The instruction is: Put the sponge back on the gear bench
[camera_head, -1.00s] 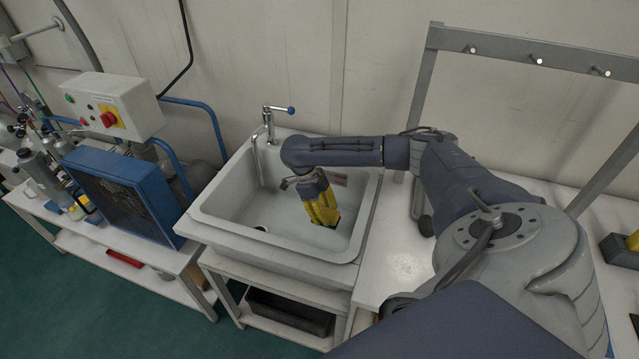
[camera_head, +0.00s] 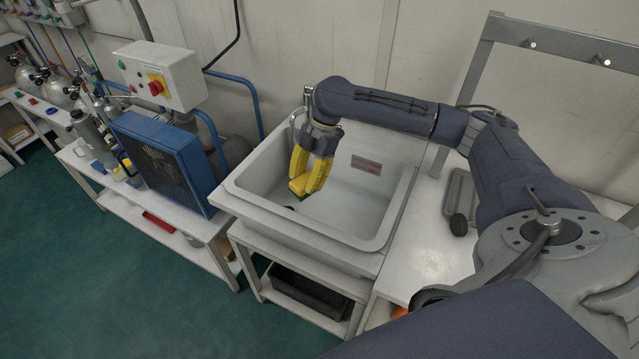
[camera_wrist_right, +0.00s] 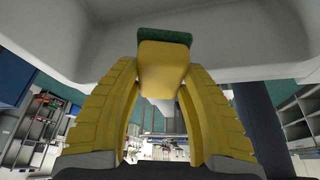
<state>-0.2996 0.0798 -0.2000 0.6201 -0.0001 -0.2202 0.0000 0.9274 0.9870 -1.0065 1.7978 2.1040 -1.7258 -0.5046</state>
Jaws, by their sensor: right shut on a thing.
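The sponge (camera_wrist_right: 163,62) is a yellow block with a dark green face. My right gripper (camera_wrist_right: 165,85), with yellow fingers, is shut on it in the right wrist view. In the head view the right gripper (camera_head: 308,178) points down above the left part of the white sink (camera_head: 240,198). The sponge (camera_head: 300,184) shows between its fingertips, partly hidden by them. A white bench (camera_head: 425,262) stands right of the sink; no label shows whether it is the gear bench. My left gripper is not in view.
A grey tray (camera_head: 459,192) and a dark rounded object (camera_head: 458,225) lie on the right bench; its front part is clear. The sink tap is partly hidden behind my arm. A blue boxed unit (camera_head: 165,160) and cylinders stand to the left.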

